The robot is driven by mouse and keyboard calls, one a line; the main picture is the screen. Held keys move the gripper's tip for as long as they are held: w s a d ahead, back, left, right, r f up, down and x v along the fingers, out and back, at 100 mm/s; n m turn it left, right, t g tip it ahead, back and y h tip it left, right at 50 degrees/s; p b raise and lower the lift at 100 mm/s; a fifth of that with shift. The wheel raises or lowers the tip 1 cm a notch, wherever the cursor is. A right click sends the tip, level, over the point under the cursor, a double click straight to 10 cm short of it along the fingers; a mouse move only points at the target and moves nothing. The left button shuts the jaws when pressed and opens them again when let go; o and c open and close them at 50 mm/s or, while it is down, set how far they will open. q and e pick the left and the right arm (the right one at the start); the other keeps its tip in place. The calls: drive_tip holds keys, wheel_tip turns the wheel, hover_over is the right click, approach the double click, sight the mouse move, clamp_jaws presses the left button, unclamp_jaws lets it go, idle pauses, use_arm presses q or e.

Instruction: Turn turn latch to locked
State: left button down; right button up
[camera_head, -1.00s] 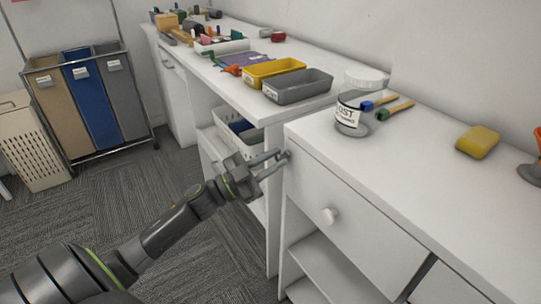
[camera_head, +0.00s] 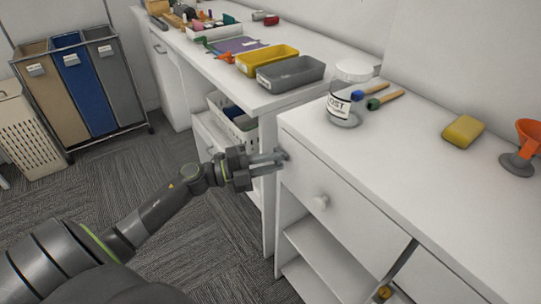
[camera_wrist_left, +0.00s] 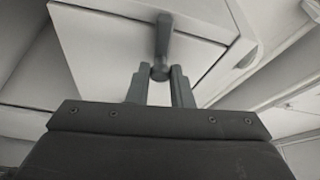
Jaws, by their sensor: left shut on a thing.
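The turn latch (camera_head: 284,154) is a small dark grey lever at the upper left corner of the white drawer front (camera_head: 325,185). In the left wrist view the turn latch (camera_wrist_left: 163,38) stands out as a grey bar, its rounded end between my fingertips. My left gripper (camera_head: 280,161) reaches in from the left and is shut on the latch. In the left wrist view the fingers of my left gripper (camera_wrist_left: 159,76) lie on either side of that end. The fingers partly hide the latch in the head view. My right gripper is not in view.
A white knob (camera_head: 320,202) sits on the drawer front. Yellow (camera_head: 267,58) and grey trays (camera_head: 290,73) are further left.

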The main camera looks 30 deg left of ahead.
use_arm(q)
drive_tip(key=shift+f+m+p, duration=0.3)
drive_tip(key=shift+m, duration=0.6)
drive_tip(key=shift+f, duration=0.1)
drive_tip(key=c, duration=1.3)
unclamp_jaws()
